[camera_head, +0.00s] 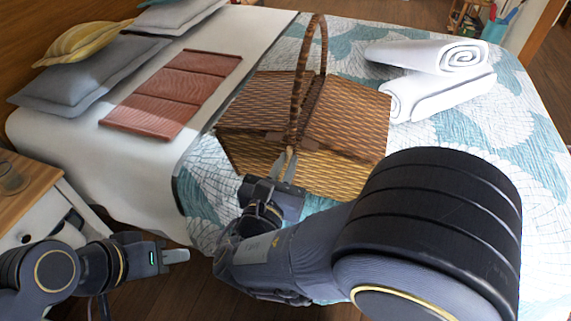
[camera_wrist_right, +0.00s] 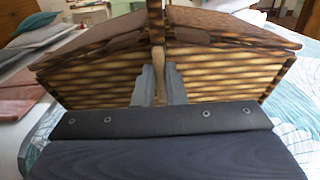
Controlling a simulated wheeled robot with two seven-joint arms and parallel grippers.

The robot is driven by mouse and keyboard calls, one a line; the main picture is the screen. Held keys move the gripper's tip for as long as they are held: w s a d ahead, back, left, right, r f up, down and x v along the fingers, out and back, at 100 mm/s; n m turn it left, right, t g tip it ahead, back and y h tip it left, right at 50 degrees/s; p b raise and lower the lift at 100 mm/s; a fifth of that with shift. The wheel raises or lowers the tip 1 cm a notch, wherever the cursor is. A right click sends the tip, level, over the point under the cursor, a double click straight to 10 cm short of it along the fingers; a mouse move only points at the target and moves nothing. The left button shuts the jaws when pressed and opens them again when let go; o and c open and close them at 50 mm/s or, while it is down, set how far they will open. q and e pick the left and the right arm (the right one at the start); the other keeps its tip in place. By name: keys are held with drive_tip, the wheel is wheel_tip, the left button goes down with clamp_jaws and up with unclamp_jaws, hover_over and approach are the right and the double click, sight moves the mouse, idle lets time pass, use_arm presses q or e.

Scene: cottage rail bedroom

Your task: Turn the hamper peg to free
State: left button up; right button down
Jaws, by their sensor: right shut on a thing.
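The wicker hamper (camera_head: 345,125) stands on the bed with both lid flaps down and its tall handle upright. It also fills the upper part of the right wrist view (camera_wrist_right: 220,82). The wooden hamper peg (camera_wrist_right: 160,75) is at the middle of the hamper's near side, below the handle. My right gripper (camera_head: 285,168) is at this near side; in the wrist view its two fingers (camera_wrist_right: 160,88) are closed around the peg, one on each side. The peg's lower end is partly hidden between the fingers. My left gripper (camera_head: 180,256) is low at the left, away from the hamper, its finger opening unclear.
Rolled white towels (camera_head: 440,92) lie right of the hamper. A reddish slatted mat (camera_head: 172,92) and pillows (camera_head: 85,75) lie on the bed's left part. A white nightstand with a wooden top (camera_head: 25,190) stands near my left arm.

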drive_tip(key=shift+s+d+f+m+b, duration=0.1)
drive_tip(key=shift+f+m+b, duration=0.05)
drive_tip(key=shift+m+b, duration=3.05)
drive_tip(key=shift+w+d+f+m+b, duration=0.1)
drive_tip(key=shift+f+m+b, duration=0.05)
drive_tip(key=shift+m+b, duration=3)
drive_tip(key=shift+s+d+f+m+b, duration=0.1)
drive_tip(key=shift+f+m+b, duration=0.05)
drive_tip(key=shift+m+b, duration=3)
drive_tip(key=shift+n+b, duration=0.4)
drive_tip(key=shift+b, duration=0.1)
drive_tip(key=c, duration=1.5)
unclamp_jaws()
drive_tip(key=shift+s+r, duration=0.1)
